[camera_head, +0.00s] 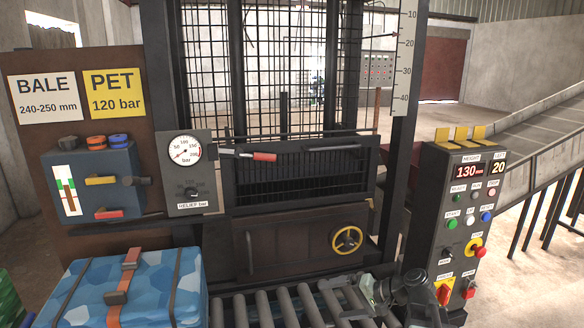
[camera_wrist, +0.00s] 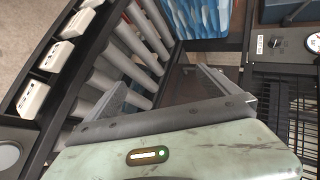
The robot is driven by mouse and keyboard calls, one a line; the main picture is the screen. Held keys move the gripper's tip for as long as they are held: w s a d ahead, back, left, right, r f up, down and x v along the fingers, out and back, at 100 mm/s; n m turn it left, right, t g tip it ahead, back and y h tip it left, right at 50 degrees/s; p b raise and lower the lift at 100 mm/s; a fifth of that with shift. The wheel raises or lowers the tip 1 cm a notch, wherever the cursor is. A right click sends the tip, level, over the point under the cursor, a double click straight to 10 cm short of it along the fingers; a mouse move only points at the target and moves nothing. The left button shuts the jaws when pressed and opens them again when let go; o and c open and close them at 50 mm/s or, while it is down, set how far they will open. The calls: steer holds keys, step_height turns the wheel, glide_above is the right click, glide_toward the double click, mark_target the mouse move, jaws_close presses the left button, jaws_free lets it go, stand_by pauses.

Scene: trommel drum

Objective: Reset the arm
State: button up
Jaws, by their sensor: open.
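My gripper (camera_wrist: 160,82) is open in the wrist view, its two grey fingers spread apart with nothing between them. Its pale green, scuffed body fills the bottom of that view. In the head view my arm is folded low at the bottom right, and my gripper (camera_head: 366,288) shows small beside the roller conveyor (camera_head: 285,306). In the wrist view the grey rollers (camera_wrist: 128,50) lie beyond and left of the fingers. I cannot tell the exact gap between fingers and rollers.
A baling press with a yellow handwheel (camera_head: 347,240) and a pressure gauge (camera_head: 184,150) stands ahead. A control pillar (camera_head: 462,220) with lit displays stands close right of my arm. A blue strapped bale (camera_head: 135,290) sits at the lower left. An inclined conveyor (camera_head: 540,130) rises at right.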

steer(key=s+a+f+n+g+h+p, duration=0.1)
steer(key=s+a+f+n+g+h, duration=0.3)
steer(key=a, duration=0.4)
steer(key=s+d+f+h, duration=0.2)
steer(key=d+h, duration=0.1)
steer(key=d, duration=0.2)
steer(key=s+d+f+g+h, duration=0.1)
steer(key=s+d+f+h, duration=0.2)
steer(key=d, duration=0.3)
steer(key=shift+s+f+h, duration=0.2)
steer(key=shift+h, duration=0.1)
stand_by(0.5)
